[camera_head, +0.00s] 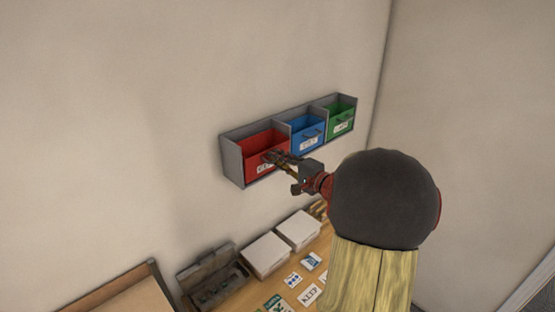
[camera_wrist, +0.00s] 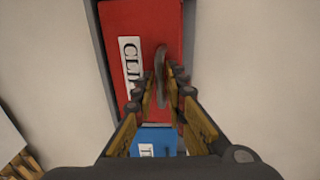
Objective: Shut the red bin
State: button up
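The red bin (camera_head: 262,144) sits in the left compartment of a grey wall rack (camera_head: 232,160). Its front stands forward at a slant, and some of its inside shows from above. In the wrist view the red bin (camera_wrist: 142,30) has a white label (camera_wrist: 130,62) and a curved grey handle (camera_wrist: 160,68). My gripper (camera_head: 272,157) is at the front of the red bin. In the wrist view its fingers (camera_wrist: 160,92) stand on either side of the handle with a gap between them. Whether a fingertip touches the handle is unclear.
A blue bin (camera_head: 306,131) and a green bin (camera_head: 340,118) fill the other compartments to the right. Below is a wooden table (camera_head: 322,250) with white boxes (camera_head: 266,254), cards (camera_head: 310,295) and a grey case (camera_head: 215,270). The wall left of the rack is bare.

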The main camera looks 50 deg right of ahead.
jog(key=shift+c, duration=1)
grip_shut()
jog(key=shift+w, duration=0.1)
jog(key=shift+w+d+r+g+b, duration=0.1)
jog(key=shift+w+r+g+b, duration=0.35)
jog(key=shift+g, duration=0.45)
jog(key=shift+w+f, duration=0.1)
jog(key=shift+o, duration=1)
grip_release()
